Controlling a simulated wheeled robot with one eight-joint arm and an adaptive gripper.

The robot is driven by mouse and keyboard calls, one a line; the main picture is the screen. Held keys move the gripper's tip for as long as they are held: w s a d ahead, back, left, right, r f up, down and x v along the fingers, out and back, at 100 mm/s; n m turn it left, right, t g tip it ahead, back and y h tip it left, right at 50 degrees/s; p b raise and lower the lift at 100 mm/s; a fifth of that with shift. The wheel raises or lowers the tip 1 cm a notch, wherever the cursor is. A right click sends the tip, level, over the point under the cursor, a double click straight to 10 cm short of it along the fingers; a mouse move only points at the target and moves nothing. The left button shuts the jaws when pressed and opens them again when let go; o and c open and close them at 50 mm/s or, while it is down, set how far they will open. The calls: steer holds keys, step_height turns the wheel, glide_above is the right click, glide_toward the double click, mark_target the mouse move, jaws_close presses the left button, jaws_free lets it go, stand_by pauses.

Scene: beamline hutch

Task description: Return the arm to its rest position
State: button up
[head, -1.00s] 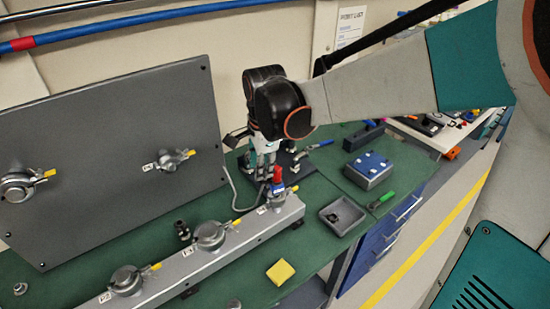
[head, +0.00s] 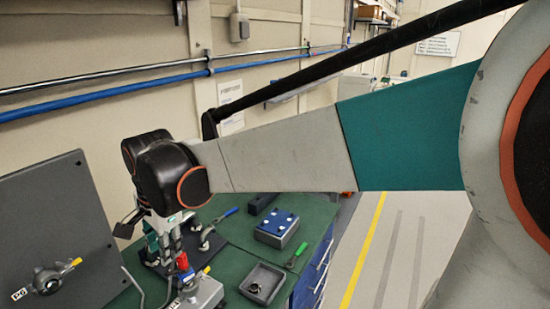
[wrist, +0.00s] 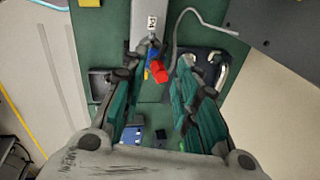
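My arm stretches across the head view from the right, and its dark wrist sits over the green bench. My gripper (head: 165,240) hangs below that wrist, partly hidden in the head view. In the wrist view my gripper (wrist: 162,75) shows its two teal fingers spread apart. A red valve cap (head: 183,262) on the grey rail shows in the gap between the fingers in the wrist view (wrist: 157,72), with blue beside it. I see clear space on both sides of it; nothing appears gripped.
An upright grey panel (head: 55,220) with a valve stands at left. A grey tray (head: 262,283) with a small dark part, a blue-topped block (head: 277,228) and a green-handled tool (head: 297,255) lie on the bench. A blue wall pipe (head: 120,98) runs behind. Floor at right is clear.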

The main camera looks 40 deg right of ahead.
steer(key=s+d+f+n+t+b, duration=0.4)
steer(key=s+f+n+b, duration=0.5)
steer(key=s+n, duration=0.6)
steer(key=shift+s+f+n+b, duration=0.15)
steer(key=shift+f+n+b, duration=0.2)
steer(key=shift+f, duration=0.85)
